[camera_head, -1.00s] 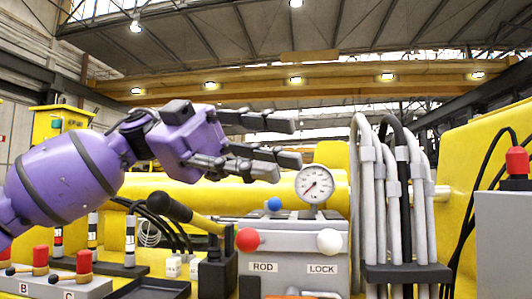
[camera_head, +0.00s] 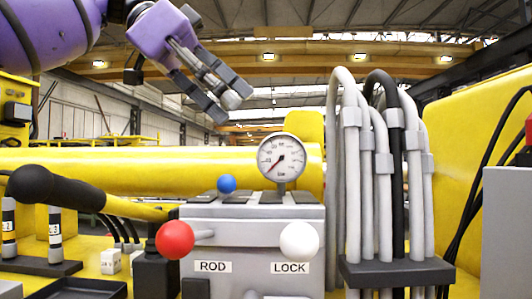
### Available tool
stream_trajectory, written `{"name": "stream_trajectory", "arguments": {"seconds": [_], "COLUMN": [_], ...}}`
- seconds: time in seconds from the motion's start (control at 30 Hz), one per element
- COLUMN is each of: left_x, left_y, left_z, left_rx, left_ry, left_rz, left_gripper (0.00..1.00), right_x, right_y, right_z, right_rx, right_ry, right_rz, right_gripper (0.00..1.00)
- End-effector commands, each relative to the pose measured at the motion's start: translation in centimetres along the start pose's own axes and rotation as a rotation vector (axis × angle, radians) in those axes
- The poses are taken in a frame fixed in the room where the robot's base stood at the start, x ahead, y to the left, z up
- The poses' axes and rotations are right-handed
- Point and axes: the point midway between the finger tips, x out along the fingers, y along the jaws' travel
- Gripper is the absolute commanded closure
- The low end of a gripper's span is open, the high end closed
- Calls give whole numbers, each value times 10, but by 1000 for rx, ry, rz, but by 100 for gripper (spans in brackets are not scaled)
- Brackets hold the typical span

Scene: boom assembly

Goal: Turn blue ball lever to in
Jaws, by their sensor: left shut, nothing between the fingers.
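The blue ball (camera_head: 227,184) sits on top of the grey valve block (camera_head: 250,228), behind its front edge. Its lever stem is hardly visible. A red ball (camera_head: 175,239) sticks out at the block's left above the ROD label, and a white ball (camera_head: 299,239) is at its right above the LOCK label. My left gripper (camera_head: 226,101) comes in from the upper left, pointing down and to the right. Its fingers are shut and empty. In the picture it is above the blue ball and apart from it. My right gripper is out of view.
A round pressure gauge (camera_head: 282,158) stands at the back of the block, right of the blue ball. Thick hoses (camera_head: 350,170) rise to the right. A black-handled lever (camera_head: 50,187) reaches across at the left. A yellow beam (camera_head: 120,172) runs behind.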

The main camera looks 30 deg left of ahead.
Motion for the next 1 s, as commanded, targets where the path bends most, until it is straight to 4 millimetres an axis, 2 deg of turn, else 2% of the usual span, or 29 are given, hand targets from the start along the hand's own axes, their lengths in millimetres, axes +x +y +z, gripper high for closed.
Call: {"name": "stream_trajectory", "arguments": {"seconds": [0.17, 0.33, 0.57, 0.6, 0.63, 0.8, 1.0], "left_x": [19, 54, 104, 93, 89, 80, 81], "left_y": [0, 0, -1, 1, 2, 3, 1], "left_z": [1, 2, 2, 7, 10, 26, 36], "left_rx": [-5, -4, -4, -1, 1, 2, -1], "left_ry": [-5, -5, -4, 5, 9, 9, 2], "left_rz": [2, 4, 5, 1, 0, -3, -1], "left_gripper": [100, 100, 100, 100, 100, 100, 100], "right_x": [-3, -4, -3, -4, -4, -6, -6], "right_y": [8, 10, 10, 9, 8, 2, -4], "right_z": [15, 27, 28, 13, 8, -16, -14], "right_rx": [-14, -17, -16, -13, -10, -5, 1], "right_ry": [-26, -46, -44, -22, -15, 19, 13], "right_rz": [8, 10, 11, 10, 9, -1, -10], "right_gripper": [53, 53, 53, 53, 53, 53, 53]}}
